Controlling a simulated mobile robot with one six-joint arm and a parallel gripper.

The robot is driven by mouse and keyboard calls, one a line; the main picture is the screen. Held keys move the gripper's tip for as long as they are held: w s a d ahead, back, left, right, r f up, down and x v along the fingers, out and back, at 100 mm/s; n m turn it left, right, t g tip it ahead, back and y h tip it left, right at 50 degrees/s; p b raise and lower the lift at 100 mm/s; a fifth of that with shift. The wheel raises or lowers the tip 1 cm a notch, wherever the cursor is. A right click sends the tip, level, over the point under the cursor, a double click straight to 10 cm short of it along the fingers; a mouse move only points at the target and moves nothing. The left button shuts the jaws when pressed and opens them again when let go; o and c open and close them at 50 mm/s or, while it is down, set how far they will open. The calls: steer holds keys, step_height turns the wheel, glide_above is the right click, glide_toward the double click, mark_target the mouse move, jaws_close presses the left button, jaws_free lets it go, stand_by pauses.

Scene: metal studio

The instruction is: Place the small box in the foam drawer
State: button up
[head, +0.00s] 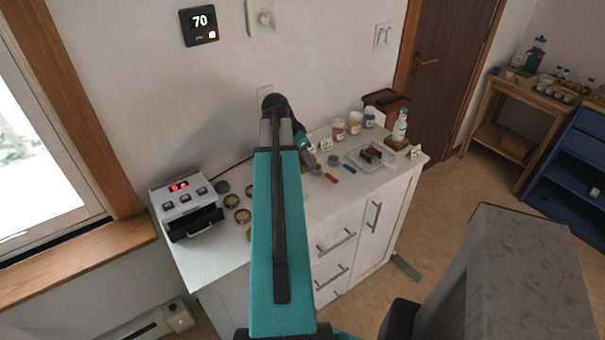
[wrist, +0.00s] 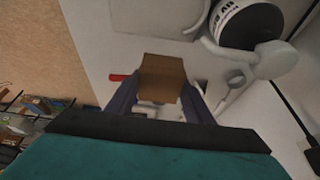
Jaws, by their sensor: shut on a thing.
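The small brown box (wrist: 162,72) sits between the two fingers of my gripper (wrist: 160,98) in the wrist view, and the gripper is shut on it. In the head view my gripper (head: 309,158) is over the back middle of the white cabinet top, partly behind my arm; I cannot make out the box there. A pale device with red digits (head: 180,198) stands at the cabinet's left end. A dark drawer (head: 195,224) with a light handle sticks out of its front. Foam inside it cannot be made out. The cabinet's own drawers (head: 335,258) look closed.
Several small round tins (head: 242,215) lie right of the device. Jars (head: 354,122), a clear tray (head: 356,160), a white bottle (head: 400,125) and red and blue small items (head: 349,169) occupy the right side. My arm hides the middle of the cabinet top.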

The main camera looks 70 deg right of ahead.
mark_target(303, 181)
steer(key=shift+f, duration=0.95)
steer(key=shift+f, duration=0.1)
steer(key=shift+f+p, duration=0.7)
steer(key=shift+f, duration=1.3)
steer(key=shift+f, duration=0.15)
steer(key=o, duration=1.1)
steer(key=shift+r, duration=0.3)
steer(key=shift+b+v, duration=1.2)
steer(key=shift+v, duration=4.75)
